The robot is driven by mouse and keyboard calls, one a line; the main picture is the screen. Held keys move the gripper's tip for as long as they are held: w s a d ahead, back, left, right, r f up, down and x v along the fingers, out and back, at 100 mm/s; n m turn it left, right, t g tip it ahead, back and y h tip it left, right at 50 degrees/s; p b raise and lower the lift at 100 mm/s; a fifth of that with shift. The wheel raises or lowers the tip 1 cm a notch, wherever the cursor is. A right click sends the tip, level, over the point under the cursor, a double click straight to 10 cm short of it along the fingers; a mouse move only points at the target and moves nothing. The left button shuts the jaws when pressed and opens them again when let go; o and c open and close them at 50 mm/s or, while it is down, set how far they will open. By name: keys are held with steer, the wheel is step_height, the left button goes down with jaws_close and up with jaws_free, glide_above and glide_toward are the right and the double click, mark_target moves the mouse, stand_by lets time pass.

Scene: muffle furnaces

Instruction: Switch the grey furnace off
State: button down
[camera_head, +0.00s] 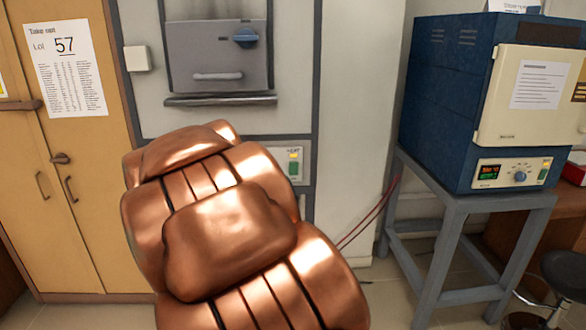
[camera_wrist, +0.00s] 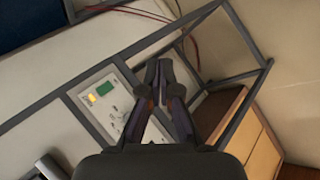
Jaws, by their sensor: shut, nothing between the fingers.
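The grey furnace (camera_head: 146,98) stands in front of me, with a grey door (camera_head: 218,55) and a blue knob on it. Its control panel (camera_head: 280,149) is low on the right, partly hidden by my copper arm. A yellow lamp (camera_head: 293,154) glows there above a green switch (camera_head: 294,169). The wrist view shows the panel (camera_wrist: 122,116) tilted, with the lamp (camera_wrist: 91,98) and the green switch (camera_wrist: 105,89) at its upper left. My gripper (camera_wrist: 158,72) is shut and empty, right of the panel in that view. Contact cannot be told. My arm hides the gripper in the head view.
A blue furnace (camera_head: 430,100) stands on a grey-blue metal stand (camera_head: 446,262) at the right. A yellow-tan cabinet (camera_head: 75,190) is at the left. Red cables (camera_head: 372,215) hang beside the stand. A dark stool (camera_head: 565,272) is at the far right.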

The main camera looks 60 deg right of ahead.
mark_target(293, 169)
steer(key=w+d+n+t+h, duration=0.1)
steer(key=w+d+n+h, duration=0.1)
steer(key=d, duration=0.7)
steer(key=w+d+n+h+b, duration=0.1)
steer(key=w+d, duration=0.4)
steer(key=d, duration=0.5)
steer(key=shift+w+d+n+t+h, duration=0.15)
steer(key=shift+d+n+t+h, duration=0.1)
steer(key=shift+n+t+h, duration=0.2)
steer(key=shift+w+d+r, duration=0.1)
steer(key=shift+d, duration=0.05)
steer(key=w+d+p, duration=0.1)
steer(key=d+p, duration=0.1)
steer(key=w+d+p, duration=0.4)
steer(key=shift+d+r, duration=0.2)
steer(key=shift+r, duration=0.2)
steer(key=shift+w+d, duration=0.1)
steer(key=shift+w, duration=0.05)
steer(key=shift+w+d+r, duration=0.1)
